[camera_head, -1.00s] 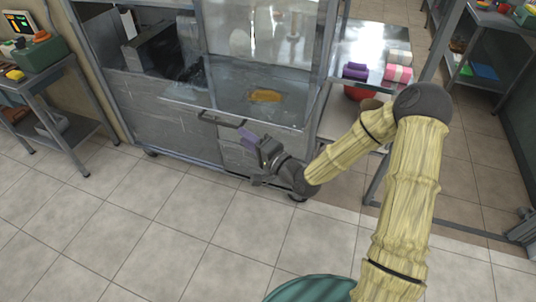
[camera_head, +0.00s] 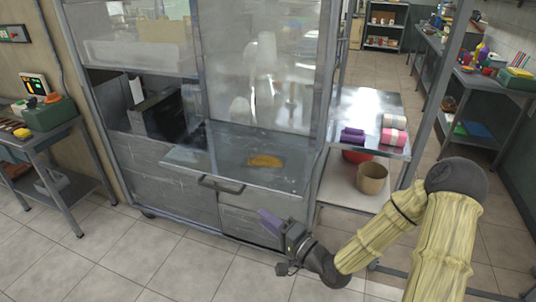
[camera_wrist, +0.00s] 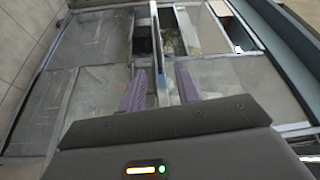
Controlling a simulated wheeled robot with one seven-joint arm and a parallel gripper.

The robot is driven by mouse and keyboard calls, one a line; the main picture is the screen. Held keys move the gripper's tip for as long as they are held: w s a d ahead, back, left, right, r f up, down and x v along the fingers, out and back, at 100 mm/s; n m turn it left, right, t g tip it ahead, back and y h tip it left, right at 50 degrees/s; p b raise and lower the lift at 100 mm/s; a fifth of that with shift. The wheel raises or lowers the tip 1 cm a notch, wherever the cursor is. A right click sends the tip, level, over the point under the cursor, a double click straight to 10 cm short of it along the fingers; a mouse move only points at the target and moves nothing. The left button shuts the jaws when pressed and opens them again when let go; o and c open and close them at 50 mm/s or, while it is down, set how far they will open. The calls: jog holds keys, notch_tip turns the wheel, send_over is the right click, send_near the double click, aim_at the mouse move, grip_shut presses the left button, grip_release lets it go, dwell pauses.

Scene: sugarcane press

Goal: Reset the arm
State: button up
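My gripper (camera_head: 270,222) is in front of the grey metal press cabinet, in the lower middle of the head view. It is low and to the right of the cabinet's dark handle (camera_head: 221,185), apart from it in the picture. In the wrist view, the two purple fingers of my gripper (camera_wrist: 160,90) stand apart, so it is open. A bright metal edge (camera_wrist: 157,50) shows between and beyond the fingers; I see no object held. My pale yellow, cane-like arm reaches in from the lower right of the head view.
An orange-yellow piece (camera_head: 265,161) lies on the cabinet's metal shelf (camera_head: 215,150). A side shelf (camera_head: 365,105) holds purple and pink rolls, with a brown pot (camera_head: 371,178) below. A small table (camera_head: 50,135) stands left. Tiled floor (camera_head: 130,265) is clear in front.

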notch_tip(320, 180, down, 5)
jog(key=n+g+h, duration=0.3)
jog(key=s+d+n+g+h, duration=0.4)
jog(key=s+d+h, duration=0.2)
jog(key=d+h, duration=0.45)
jog(key=s+d+r+g, duration=0.3)
jog(key=s+d+r, duration=0.2)
jog(key=s, duration=0.3)
jog(key=w+p+v, duration=0.2)
jog(key=p+v, duration=1)
jog(key=p, duration=0.1)
jog(key=shift+a+r, duration=0.5)
jog(key=shift+r, duration=0.15)
jog(key=shift+w+h, duration=0.1)
jog(key=shift+h, duration=0.15)
